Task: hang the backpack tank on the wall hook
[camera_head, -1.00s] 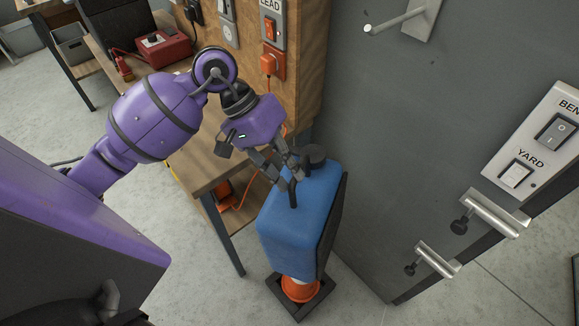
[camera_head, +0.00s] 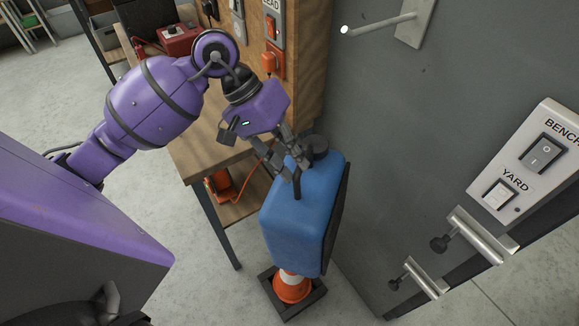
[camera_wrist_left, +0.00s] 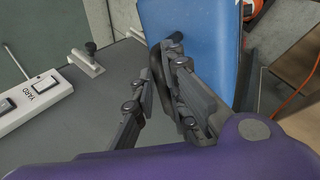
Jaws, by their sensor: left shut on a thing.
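The blue backpack tank (camera_head: 302,220) hangs upright from my left gripper (camera_head: 290,167), with a black cap on its top. My left gripper is shut on the tank's black top handle (camera_head: 297,185). In the left wrist view the tank (camera_wrist_left: 195,40) is at the top, and the gripper (camera_wrist_left: 160,85) is at its dark handle (camera_wrist_left: 157,75). The wall hook (camera_head: 380,24) is a light peg with a white tip on a plate at the top of the grey wall panel. It is up and to the right of the tank, apart from it. My right gripper is not in view.
An orange and white cone (camera_head: 291,287) on a black base stands on the floor below the tank. A wooden workbench (camera_head: 205,150) is at the left. A switch panel (camera_head: 530,160) and metal brackets (camera_head: 482,240) are on the grey panel (camera_head: 420,130) at right.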

